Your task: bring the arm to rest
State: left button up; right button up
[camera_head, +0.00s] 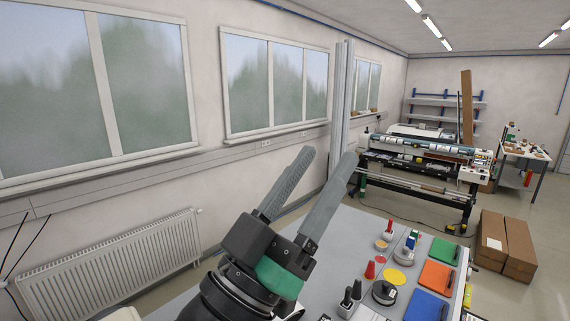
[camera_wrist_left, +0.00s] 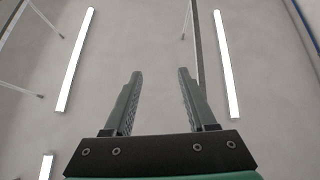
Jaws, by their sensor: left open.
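My left gripper (camera_head: 328,170) is raised in front of the window wall in the head view, its two grey fingers pointing up and apart. In the left wrist view the same gripper (camera_wrist_left: 158,75) is open with nothing between its fingers, and the ceiling is behind it. The green band of my left wrist shows below the fingers in the head view. My right gripper is in neither view.
Below and right is a grey table (camera_head: 335,230) with a red cone (camera_head: 370,270), a yellow disc (camera_head: 395,276) and green, orange and blue pads. A radiator (camera_head: 110,270) stands at the left wall. Cardboard boxes (camera_head: 505,247) and a large printer (camera_head: 420,160) stand beyond the table.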

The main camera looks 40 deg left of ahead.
pick_arm(q)
jog(key=s+r+m+t+h, duration=0.1)
jog(key=s+r, duration=0.1)
jog(key=s, duration=0.4)
jog(key=shift+s+d+r+m+t, duration=0.2)
jog(key=shift+d+r+m+t, duration=0.1)
jog(key=shift+d+r+t, duration=0.15)
dwell(0.5)
